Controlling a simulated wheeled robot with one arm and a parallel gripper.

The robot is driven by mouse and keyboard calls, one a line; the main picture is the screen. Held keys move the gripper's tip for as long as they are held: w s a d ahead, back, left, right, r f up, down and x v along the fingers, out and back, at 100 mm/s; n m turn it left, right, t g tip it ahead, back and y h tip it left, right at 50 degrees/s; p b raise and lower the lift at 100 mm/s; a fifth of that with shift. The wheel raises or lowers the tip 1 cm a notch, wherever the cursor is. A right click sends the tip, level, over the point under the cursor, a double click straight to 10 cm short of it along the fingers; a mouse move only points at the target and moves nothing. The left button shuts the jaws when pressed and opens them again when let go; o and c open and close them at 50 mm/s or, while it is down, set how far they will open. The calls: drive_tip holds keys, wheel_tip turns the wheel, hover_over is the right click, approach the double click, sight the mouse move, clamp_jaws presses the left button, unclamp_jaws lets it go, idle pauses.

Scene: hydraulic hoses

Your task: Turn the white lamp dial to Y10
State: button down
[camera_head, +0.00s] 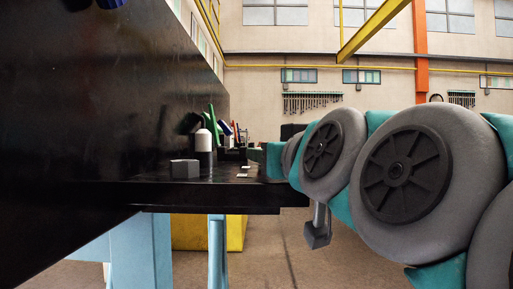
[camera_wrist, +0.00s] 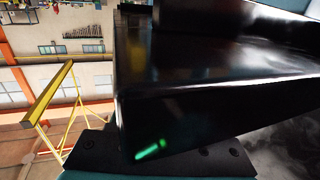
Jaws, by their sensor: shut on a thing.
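No lamp dial that I can make out shows in either view. In the head view a small upright cylinder with a white top (camera_head: 203,141) and dark lower part stands on the black bench; I cannot tell whether it belongs to the lamp. In the wrist view a large glossy black body with a green light (camera_wrist: 150,120), apparently my gripper's housing, fills the middle and right. Its fingertips are hidden. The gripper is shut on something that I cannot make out.
The black bench (camera_head: 235,198) has a tall dark panel (camera_head: 90,110) along its left. A grey block (camera_head: 185,169) lies near the front, with green and red items (camera_head: 213,124) behind. A yellow box (camera_head: 203,232) stands under the bench. Open floor lies beyond.

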drive_tip(key=shift+h, duration=0.3)
drive_tip(key=shift+c, duration=1.8)
unclamp_jaws()
drive_tip(key=shift+s, duration=0.1)
drive_tip(key=shift+v, duration=3.8)
